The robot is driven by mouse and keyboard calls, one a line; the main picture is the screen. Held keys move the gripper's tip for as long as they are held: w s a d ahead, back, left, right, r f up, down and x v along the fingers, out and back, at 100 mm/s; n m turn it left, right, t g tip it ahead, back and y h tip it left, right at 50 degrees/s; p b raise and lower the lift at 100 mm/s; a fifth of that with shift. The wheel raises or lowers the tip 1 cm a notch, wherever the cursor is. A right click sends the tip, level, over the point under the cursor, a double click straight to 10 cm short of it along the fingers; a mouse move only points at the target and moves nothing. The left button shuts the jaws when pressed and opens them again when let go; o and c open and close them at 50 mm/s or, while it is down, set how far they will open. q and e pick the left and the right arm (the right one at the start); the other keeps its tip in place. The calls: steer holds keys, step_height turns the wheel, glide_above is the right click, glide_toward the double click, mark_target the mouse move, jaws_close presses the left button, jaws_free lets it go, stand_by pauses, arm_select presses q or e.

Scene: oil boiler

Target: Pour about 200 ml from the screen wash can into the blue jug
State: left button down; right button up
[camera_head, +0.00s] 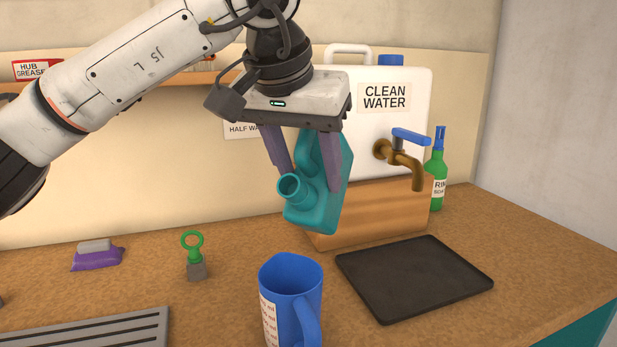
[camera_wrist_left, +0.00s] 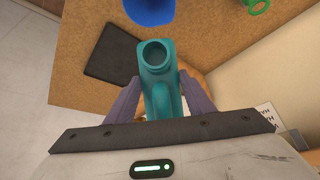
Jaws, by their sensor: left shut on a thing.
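The screen wash can, a teal can (camera_head: 318,205) with an open round mouth, is held in the air by my left gripper (camera_head: 303,180), whose fingers close on its two sides. The can is tilted with its mouth toward the lower left. It also shows in the left wrist view (camera_wrist_left: 160,80) between the fingers of my left gripper (camera_wrist_left: 158,95). The blue jug (camera_head: 290,280) stands upright on the worktop, below and apart from the can. Its handle faces the front right and its inside is mostly hidden. Part of the jug (camera_wrist_left: 150,10) shows in the wrist view. No liquid stream is visible. My right gripper is not in view.
A white clean water tank (camera_head: 400,125) with a brass tap (camera_head: 405,160) stands on a wooden block (camera_head: 370,210) behind the can. A black mat (camera_head: 413,277) lies right of the jug. A green bottle (camera_head: 437,175), a green-ringed item (camera_head: 194,255) and a purple brush (camera_head: 97,255) stand around.

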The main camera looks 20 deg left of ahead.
arm_select(q)
steer(key=shift+f+t+b, duration=0.4)
steer(key=shift+f+b, duration=0.05)
steer(key=shift+b, duration=0.7)
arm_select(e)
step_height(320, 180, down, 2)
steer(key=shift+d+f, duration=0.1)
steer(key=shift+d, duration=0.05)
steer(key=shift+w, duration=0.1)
arm_select(q)
steer(key=shift+f, duration=0.1)
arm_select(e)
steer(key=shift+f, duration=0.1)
arm_select(q)
steer(key=f+t+b, duration=0.1)
steer(key=b, duration=0.2)
steer(key=shift+f, duration=0.1)
steer(key=shift+s+f+t+h+b, duration=0.15)
steer(key=shift+t+h+b, duration=0.15)
steer(key=shift+b, duration=0.25)
steer(key=shift+r, duration=0.3)
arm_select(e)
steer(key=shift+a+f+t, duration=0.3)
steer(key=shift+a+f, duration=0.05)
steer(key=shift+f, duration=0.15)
arm_select(q)
steer(key=shift+f, duration=0.1)
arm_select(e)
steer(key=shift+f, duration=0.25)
